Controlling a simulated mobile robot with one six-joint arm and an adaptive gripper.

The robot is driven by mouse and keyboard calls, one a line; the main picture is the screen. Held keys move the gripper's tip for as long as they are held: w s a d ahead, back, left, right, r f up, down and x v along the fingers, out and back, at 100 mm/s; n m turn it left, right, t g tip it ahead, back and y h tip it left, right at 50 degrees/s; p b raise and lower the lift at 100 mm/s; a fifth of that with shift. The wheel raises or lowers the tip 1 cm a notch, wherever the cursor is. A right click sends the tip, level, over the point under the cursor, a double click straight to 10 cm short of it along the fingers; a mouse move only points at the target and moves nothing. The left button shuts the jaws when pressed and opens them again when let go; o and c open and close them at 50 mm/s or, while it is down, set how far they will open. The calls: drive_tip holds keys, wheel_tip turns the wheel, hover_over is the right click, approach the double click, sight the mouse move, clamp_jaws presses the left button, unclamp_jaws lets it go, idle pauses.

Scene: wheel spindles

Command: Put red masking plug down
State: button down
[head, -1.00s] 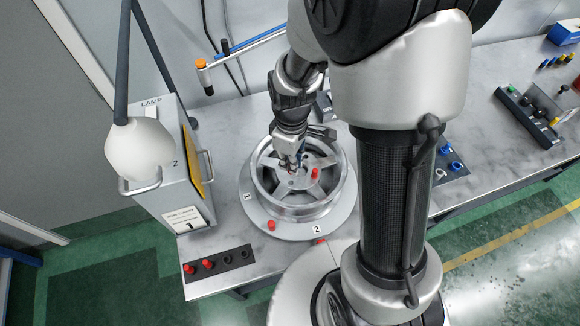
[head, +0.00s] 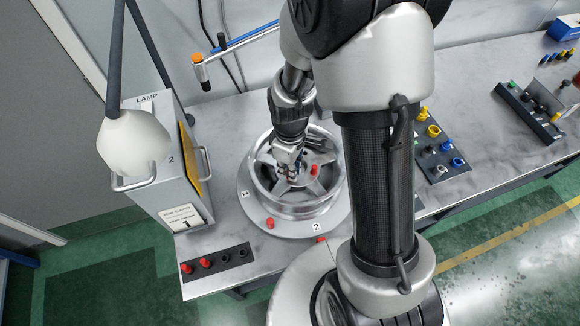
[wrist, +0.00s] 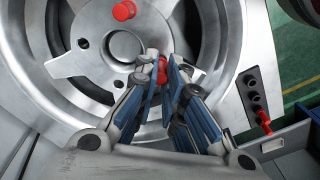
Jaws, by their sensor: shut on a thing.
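My gripper (head: 289,166) reaches down over the hub area of a silver spoked wheel (head: 331,192). In the wrist view, its blue-padded fingers (wrist: 166,68) are shut on a red masking plug (wrist: 162,73), which is partly hidden between the fingertips. The held plug is close to the wheel's centre face; I cannot tell whether it touches it. A second red plug (head: 315,170) stands on the wheel, right of my gripper, and one shows at the top of the wrist view (wrist: 123,10). The wheel lies flat on a round grey base (head: 290,226).
A black rack (head: 234,256) at the bench's front left holds two red plugs and has empty holes. A lamp box (head: 170,160) stands left; a tray of coloured parts (head: 440,150) lies right.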

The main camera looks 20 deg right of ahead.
drive_tip(key=c, duration=1.7)
unclamp_jaws()
drive_tip(key=shift+f, duration=0.1)
wheel_tip(320, 180, up, 13)
drive_tip(key=p, duration=0.3)
drive_tip(key=s+r+m+t, duration=0.1)
drive_tip(key=s+r+m, duration=0.2)
drive_tip(key=s+r, duration=0.2)
drive_tip(key=s+r+m+t, duration=0.2)
drive_tip(key=s+r+m, duration=0.1)
drive_tip(key=s+r, duration=0.2)
drive_tip(key=s+r+m+t, duration=0.1)
drive_tip(key=s+r+m, duration=0.2)
drive_tip(key=s+r, duration=0.2)
drive_tip(key=shift+r+t, duration=0.3)
drive_tip(key=shift+r, duration=0.35)
wheel_tip(320, 180, down, 10)
drive_tip(key=b, duration=1)
drive_tip(key=shift+f, duration=0.15)
